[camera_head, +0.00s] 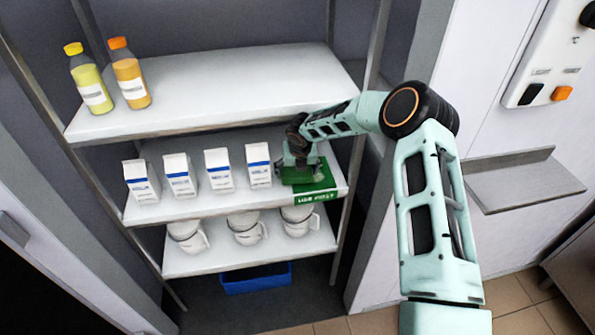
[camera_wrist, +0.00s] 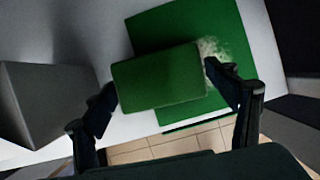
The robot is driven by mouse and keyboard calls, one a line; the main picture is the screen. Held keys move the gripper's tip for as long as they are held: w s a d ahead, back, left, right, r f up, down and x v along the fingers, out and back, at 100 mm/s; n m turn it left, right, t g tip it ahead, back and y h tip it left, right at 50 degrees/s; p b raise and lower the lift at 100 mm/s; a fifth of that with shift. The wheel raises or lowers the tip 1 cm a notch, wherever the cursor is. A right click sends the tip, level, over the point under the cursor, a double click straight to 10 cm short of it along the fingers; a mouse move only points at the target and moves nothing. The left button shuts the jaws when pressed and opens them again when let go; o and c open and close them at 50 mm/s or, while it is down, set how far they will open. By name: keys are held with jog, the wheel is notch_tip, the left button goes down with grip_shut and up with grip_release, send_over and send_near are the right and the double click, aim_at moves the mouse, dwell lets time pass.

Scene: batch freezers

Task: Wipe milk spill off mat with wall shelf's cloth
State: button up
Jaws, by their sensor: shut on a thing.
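A green mat (camera_wrist: 230,25) lies on the right end of the middle rack shelf; it also shows in the head view (camera_head: 322,184), with a green label on the shelf edge. My gripper (camera_wrist: 165,80) is shut on the folded green cloth (camera_wrist: 150,72), one finger at each end. The cloth is over the mat and covers part of it; I cannot tell if it touches. A pale, whitish milk spill (camera_wrist: 212,48) shows on the mat beside the cloth's right end, partly hidden by the cloth and finger. The wall shelf (camera_head: 520,182) at right is bare.
Several milk cartons (camera_head: 218,170) stand left of the mat, the nearest close to my gripper. Two bottles (camera_head: 130,75) stand on the shelf above. White cups (camera_head: 245,228) stand on the shelf below. A blue bin (camera_head: 256,278) is on the floor. A rack post (camera_head: 352,165) is close at right.

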aim_at(325, 173)
jog(key=shift+f, duration=0.25)
jog(key=shift+w+d+r+p, duration=0.1)
jog(key=shift+w+d+p, duration=0.15)
jog(key=shift+d, duration=0.5)
jog(key=shift+w+d+r+p, duration=0.1)
jog(key=shift+w+d+p, duration=0.1)
jog(key=shift+d, duration=0.55)
jog(key=shift+w+d+f+p, duration=0.15)
jog(key=shift+w+d, duration=0.15)
jog(key=shift+d, duration=0.85)
jog(key=shift+w+d+p, duration=0.15)
jog(key=shift+w+d, duration=0.15)
jog(key=shift+d, duration=0.8)
jog(key=shift+w+d+f+p, duration=0.15)
jog(key=shift+w+d, duration=0.15)
jog(key=shift+d, duration=0.85)
jog(key=shift+s+a+r+b, duration=0.1)
jog(key=shift+s+a+b, duration=0.4)
jog(key=shift+a, duration=1.15)
jog(key=shift+s+a+f+b, duration=0.1)
jog(key=shift+s+a+b, duration=0.4)
jog(key=shift+a, duration=1.1)
jog(key=shift+s+a+r+b, duration=0.1)
jog(key=shift+s+a+b, duration=0.35)
jog(key=shift+a, duration=1.2)
jog(key=shift+w+r, duration=0.1)
